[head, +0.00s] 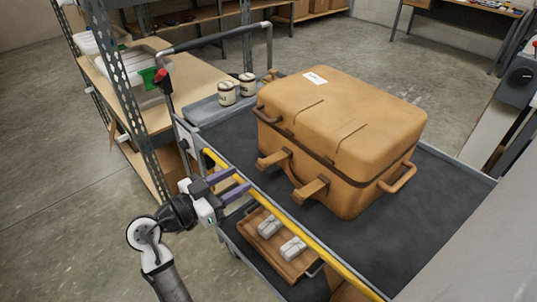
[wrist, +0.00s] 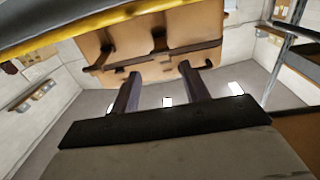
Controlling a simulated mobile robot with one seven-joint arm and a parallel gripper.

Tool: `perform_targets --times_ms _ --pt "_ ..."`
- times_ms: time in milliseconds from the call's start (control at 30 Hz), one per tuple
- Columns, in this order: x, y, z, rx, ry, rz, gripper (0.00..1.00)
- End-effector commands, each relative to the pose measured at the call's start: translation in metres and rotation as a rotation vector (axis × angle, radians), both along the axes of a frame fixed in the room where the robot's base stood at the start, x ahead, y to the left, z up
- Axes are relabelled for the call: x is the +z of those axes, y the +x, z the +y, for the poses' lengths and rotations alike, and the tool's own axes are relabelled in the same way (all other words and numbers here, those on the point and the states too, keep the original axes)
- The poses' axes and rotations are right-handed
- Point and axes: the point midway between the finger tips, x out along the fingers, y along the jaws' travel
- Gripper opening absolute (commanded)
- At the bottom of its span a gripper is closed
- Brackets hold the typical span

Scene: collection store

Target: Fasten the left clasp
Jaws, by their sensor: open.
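A tan case (head: 345,125) with its lid down stands on the cart's dark top. Two clasps stick out from its front: the left clasp (head: 275,159) and the right clasp (head: 310,190). Both look swung outward, away from the front face. My gripper (head: 244,179) is open and empty, its purple fingers pointing at the case, a short gap left of the left clasp and near the yellow rail. In the wrist view, my gripper's fingers (wrist: 159,74) are spread apart below the case (wrist: 185,50), with nothing between them. Which clasp is which is hard to tell there.
The cart's yellow edge rail (head: 300,240) runs under my gripper. Two tins (head: 237,90) stand at the cart's back left. A tray (head: 268,255) with small pale packets sits on a lower level. Shelving (head: 125,95) stands at left. The dark top right of the case is clear.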

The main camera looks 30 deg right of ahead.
Motion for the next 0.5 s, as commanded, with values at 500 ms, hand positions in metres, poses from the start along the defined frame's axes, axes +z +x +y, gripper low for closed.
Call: perform_targets --times_ms 500 --pt "0.003 0.009 -0.100 0.000 0.000 0.001 0.45"
